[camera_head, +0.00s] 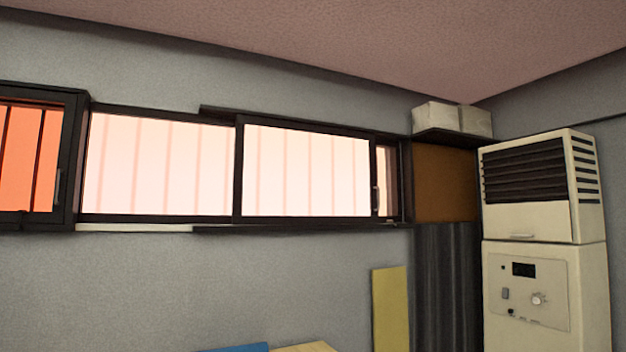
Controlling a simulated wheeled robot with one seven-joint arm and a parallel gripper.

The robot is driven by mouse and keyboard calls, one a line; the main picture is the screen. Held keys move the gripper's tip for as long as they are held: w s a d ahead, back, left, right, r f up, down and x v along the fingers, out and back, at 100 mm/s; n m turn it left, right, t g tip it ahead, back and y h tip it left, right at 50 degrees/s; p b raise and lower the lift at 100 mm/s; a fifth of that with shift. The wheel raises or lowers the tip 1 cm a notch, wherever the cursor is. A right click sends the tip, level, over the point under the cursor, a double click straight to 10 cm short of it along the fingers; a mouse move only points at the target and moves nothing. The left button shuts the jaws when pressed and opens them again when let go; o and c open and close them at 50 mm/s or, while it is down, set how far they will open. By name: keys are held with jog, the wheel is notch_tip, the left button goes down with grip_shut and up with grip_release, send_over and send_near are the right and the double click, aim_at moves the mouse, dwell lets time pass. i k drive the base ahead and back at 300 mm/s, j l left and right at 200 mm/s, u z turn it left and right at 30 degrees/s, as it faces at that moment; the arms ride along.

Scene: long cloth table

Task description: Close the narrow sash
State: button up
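A long, low window with dark frames runs along the grey wall. At its right end is a narrow dark-framed part (381,183) with a small upright handle (375,200). Beside it, a strip of pale light shows before the right jamb (407,182). A wide pale pane (305,170) adjoins it on the left. At the far left, another dark-framed sash (73,155) stands before an orange pane, with an upright handle (57,188); the picture edge cuts it off. I cannot tell for sure which is the narrow sash. My gripper is not in view.
A tall cream cabinet unit (590,205) stands at the right. White boxes (438,116) sit on a dark shelf above a brown panel (444,183). A yellow board (390,305) leans below the window. Blue (243,348) and tan (303,348) edges show at the bottom.

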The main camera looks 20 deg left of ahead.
aim_at(286, 172)
jog(key=i+z, duration=0.1)
jog(key=i, duration=1.15)
jog(key=i+j+z, duration=0.1)
jog(key=i+z, duration=0.2)
jog(key=i, duration=1.2)
jog(key=i+u, duration=0.55)
jog(key=u, duration=0.15)
jog(key=i+l+u, duration=0.15)
jog(key=i+u, duration=0.2)
jog(key=k, duration=0.05)
